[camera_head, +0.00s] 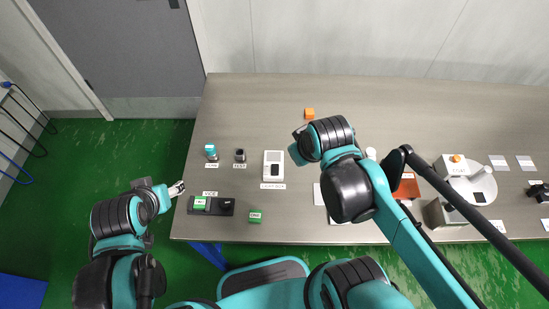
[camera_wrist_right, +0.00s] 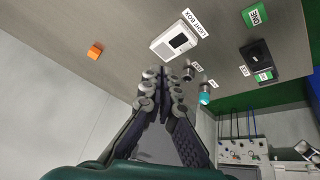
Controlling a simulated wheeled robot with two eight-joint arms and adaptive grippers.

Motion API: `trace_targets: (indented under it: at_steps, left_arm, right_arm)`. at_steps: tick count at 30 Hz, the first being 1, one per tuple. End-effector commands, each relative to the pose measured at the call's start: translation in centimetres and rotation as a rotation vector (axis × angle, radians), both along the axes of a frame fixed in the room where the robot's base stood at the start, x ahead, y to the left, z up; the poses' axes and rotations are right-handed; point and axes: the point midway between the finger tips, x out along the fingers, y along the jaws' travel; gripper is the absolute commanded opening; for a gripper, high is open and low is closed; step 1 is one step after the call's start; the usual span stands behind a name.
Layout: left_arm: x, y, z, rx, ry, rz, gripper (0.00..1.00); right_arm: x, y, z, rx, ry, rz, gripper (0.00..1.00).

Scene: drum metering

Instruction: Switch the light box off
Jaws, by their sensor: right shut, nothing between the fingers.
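The light box (camera_head: 273,159) is a white block with a dark square on its top, standing near the middle-left of the table with a label in front. It also shows in the right wrist view (camera_wrist_right: 167,47), where the dark square faces me. I cannot tell whether it is lit. My right gripper (camera_wrist_right: 167,74) is shut and empty, with its fingertips apart from the light box in that view. In the head view my right wrist hides most of that gripper, just right of the light box. My left gripper (camera_head: 177,188) is at the table's left edge; its jaw opening is too small to tell.
Left of the light box stand a teal-topped piece (camera_head: 211,152) and a dark cylinder (camera_head: 240,155). A dark tray (camera_head: 222,207) with a green block and another green block (camera_head: 255,216) lie in front. An orange cube (camera_head: 309,113) sits behind. A scale-like device (camera_head: 470,185) stands right.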

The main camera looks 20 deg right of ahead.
Motion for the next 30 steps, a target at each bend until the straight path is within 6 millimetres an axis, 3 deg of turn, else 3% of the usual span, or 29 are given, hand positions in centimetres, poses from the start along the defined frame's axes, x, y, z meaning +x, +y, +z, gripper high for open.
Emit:
trace_targets:
  at_steps: [6,15,21,30]
  left_arm:
    - [0.0,0.0,1.7,0.000,0.000,0.000,0.56]
    - [0.0,0.0,3.1,0.000,0.000,0.000,0.56]
    - [0.0,0.0,3.5,0.000,0.000,0.000,0.56]
    - [0.0,0.0,3.4,0.000,0.000,0.000,0.56]
  right_arm:
    - [2.8,1.5,0.5,-0.130,0.176,0.348,0.00]
    - [5.6,3.4,-0.9,-0.220,0.369,0.795,0.00]
    - [6.3,4.0,-1.8,-0.233,0.424,0.940,0.00]
    - [6.3,4.0,-2.0,-0.234,0.433,0.966,0.00]
